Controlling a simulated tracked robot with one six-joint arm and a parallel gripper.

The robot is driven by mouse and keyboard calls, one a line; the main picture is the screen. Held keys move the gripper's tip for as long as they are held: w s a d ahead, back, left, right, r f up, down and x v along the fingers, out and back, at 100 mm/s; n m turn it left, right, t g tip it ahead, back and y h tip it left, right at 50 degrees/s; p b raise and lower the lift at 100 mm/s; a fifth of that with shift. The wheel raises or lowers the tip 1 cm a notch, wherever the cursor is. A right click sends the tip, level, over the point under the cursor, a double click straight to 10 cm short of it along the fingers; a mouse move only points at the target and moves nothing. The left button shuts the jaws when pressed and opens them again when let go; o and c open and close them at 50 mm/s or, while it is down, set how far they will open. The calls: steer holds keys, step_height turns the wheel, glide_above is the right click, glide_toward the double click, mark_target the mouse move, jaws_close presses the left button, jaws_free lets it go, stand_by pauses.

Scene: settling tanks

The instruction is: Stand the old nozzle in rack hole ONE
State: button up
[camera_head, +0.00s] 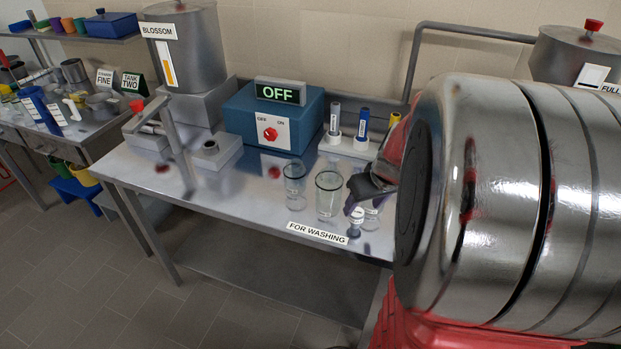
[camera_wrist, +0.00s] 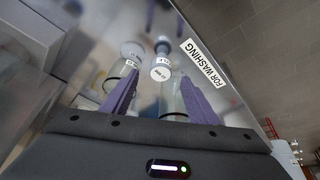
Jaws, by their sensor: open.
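A small piece with a dark blue-grey body and a white labelled part (camera_head: 355,222) stands near the table's front edge, by my gripper. It may be the old nozzle; its label is too small to read. In the wrist view a white labelled end with a blue collar (camera_wrist: 161,68) shows between and beyond my fingertips. My gripper (camera_wrist: 158,88) is open, its two purple fingers apart and nothing clamped. In the head view my gripper (camera_head: 368,190) is low over the table, partly hidden by my arm. White holders (camera_head: 347,147) carry upright grey, blue and yellow-topped pieces; I cannot make out hole ONE.
Glass beakers (camera_head: 328,195) stand left of my gripper, very close. A FOR WASHING label (camera_head: 317,234) lies at the table's front edge. A blue box (camera_head: 270,115) reading OFF stands behind. A tap (camera_head: 170,130) and steel tank (camera_head: 185,50) are at left. Bare tabletop lies left of the beakers.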

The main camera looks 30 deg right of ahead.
mark_target(358, 213)
steer(key=shift+w+f, duration=0.2)
steer(key=shift+f, duration=0.25)
steer(key=shift+x, duration=2.65)
steer(key=c, duration=1.3)
steer(key=shift+o, duration=0.2)
steer(key=shift+r, duration=0.15)
step_height(358, 213, up, 10)
steer(key=shift+f, duration=0.1)
